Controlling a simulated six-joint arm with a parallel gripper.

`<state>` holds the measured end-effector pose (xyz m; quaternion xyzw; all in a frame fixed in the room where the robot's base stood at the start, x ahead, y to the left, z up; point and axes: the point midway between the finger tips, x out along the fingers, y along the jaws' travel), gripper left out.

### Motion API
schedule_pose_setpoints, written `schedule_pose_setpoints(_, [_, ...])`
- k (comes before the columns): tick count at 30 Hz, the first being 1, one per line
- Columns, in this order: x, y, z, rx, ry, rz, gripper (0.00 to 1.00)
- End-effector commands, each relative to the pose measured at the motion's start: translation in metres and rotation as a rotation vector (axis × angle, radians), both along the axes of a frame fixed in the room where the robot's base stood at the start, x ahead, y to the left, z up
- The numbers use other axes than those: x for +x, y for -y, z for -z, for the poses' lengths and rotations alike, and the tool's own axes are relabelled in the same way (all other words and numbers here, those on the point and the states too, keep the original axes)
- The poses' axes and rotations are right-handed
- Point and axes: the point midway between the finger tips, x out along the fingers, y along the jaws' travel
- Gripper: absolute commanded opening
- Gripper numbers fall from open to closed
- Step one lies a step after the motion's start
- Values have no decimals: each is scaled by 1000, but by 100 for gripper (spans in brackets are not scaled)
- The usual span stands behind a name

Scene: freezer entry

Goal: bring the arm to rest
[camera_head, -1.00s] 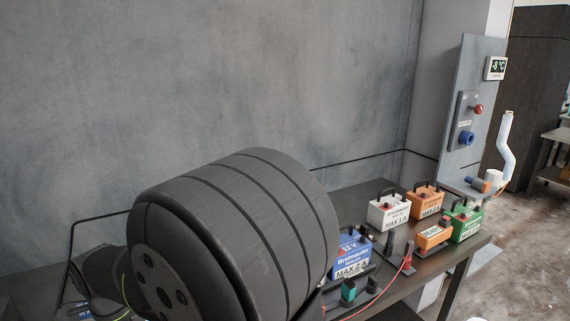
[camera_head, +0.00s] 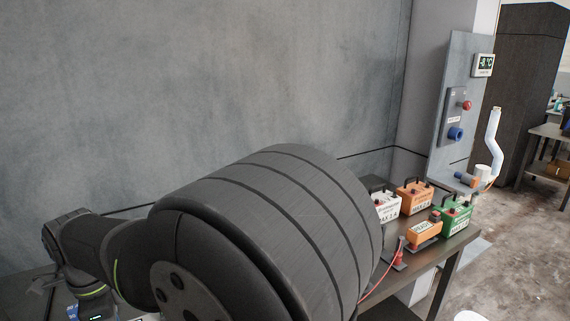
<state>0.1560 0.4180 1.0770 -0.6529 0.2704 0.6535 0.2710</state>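My arm fills the lower middle of the head camera view, with a large dark ribbed link close to the lens. More of my arm, with thin green rings, shows at the lower left. I cannot make out my gripper or its fingers in this view, so whether it holds anything is not shown. My arm hides much of the bench (camera_head: 455,243) and whatever lies behind it.
On the bench stand a white box (camera_head: 386,208), an orange box (camera_head: 414,197), a green box (camera_head: 454,214) and a small orange unit (camera_head: 424,233). A red cable (camera_head: 378,283) runs along it. A grey panel (camera_head: 457,100) carries a temperature display (camera_head: 484,65).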

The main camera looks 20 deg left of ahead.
Motion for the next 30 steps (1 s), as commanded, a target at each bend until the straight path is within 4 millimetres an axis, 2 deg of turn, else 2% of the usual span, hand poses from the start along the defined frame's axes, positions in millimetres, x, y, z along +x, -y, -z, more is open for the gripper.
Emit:
schedule_pose_setpoints(1, [0,-1,-12,4,1,0,43])
schedule_pose_setpoints(12, [0,0,-86,4,1,0,43])
schedule_pose_setpoints(15, [0,0,-100,0,0,0,43])
schedule_pose_setpoints(18, [0,1,-73,-6,-1,0,43])
schedule_pose_setpoints(30, [0,1,8,-4,-1,0,43])
